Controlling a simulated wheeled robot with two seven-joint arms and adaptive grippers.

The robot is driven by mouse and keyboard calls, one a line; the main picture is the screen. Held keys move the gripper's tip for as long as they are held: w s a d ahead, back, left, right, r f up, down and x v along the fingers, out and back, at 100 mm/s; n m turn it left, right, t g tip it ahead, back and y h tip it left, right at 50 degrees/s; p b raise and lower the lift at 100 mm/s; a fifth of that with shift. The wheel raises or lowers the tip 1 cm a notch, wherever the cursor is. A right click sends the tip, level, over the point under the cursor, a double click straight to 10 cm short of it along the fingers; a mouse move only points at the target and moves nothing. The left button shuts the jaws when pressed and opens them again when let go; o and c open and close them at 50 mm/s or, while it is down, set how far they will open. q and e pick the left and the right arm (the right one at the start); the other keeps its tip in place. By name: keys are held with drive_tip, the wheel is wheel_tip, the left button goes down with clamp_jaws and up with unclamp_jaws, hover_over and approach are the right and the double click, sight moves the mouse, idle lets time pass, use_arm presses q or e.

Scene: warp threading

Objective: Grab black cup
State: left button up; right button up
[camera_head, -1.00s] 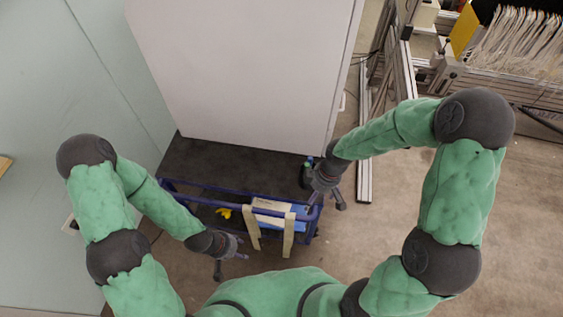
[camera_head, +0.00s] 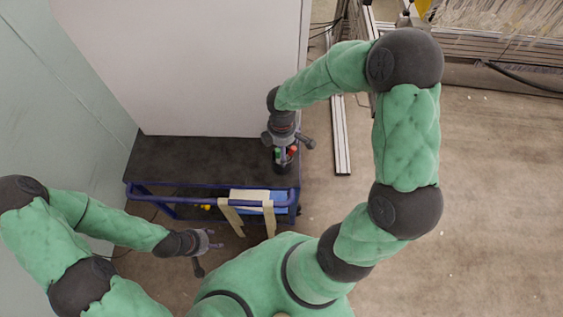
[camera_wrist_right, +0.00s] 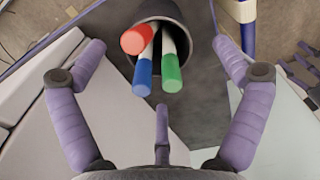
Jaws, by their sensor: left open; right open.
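The black cup (camera_wrist_right: 183,12) is in the right wrist view at the top middle. It holds markers with a red, a blue and a green end pointing toward the camera. In the head view the cup (camera_head: 283,166) stands at the right end of the dark cart top, partly hidden by my right gripper. My right gripper (camera_head: 290,148) is open and above the cup; in the wrist view its fingers (camera_wrist_right: 158,48) are spread to either side of the cup, apart from it. My left gripper (camera_head: 207,254) is open and empty, low at the left, away from the cup.
The cart top (camera_head: 190,160) is mostly bare. A blue rail (camera_head: 165,191) runs along its front, with two beige straps (camera_head: 232,217) and a box (camera_head: 247,197) there. A tall white panel (camera_head: 190,65) stands behind. Floor at the right is open.

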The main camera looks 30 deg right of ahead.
wheel_tip(320, 180, down, 5)
drive_tip(key=shift+d+f+b, duration=0.1)
drive_tip(key=shift+f+b, duration=0.05)
drive_tip(key=shift+b, duration=1.05)
drive_tip(key=c, duration=1.7)
